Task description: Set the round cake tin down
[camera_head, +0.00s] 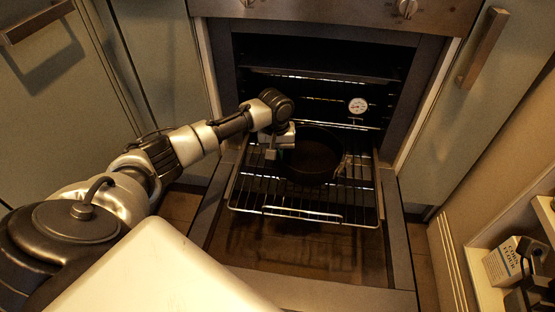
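The round cake tin (312,158) is dark and round, with its open top facing up. It is at the wire oven rack (290,214), which is pulled out of the open oven. My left gripper (281,146) is at the tin's left rim and looks shut on it. The fingertips are small and dark here, so the exact grip is hard to see. Whether the tin's base touches the rack or is slightly above it cannot be told. My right gripper cannot be made out.
The oven door (300,250) is folded down below the rack. A round dial thermometer (357,105) hangs at the oven's right. Cabinets flank the oven.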

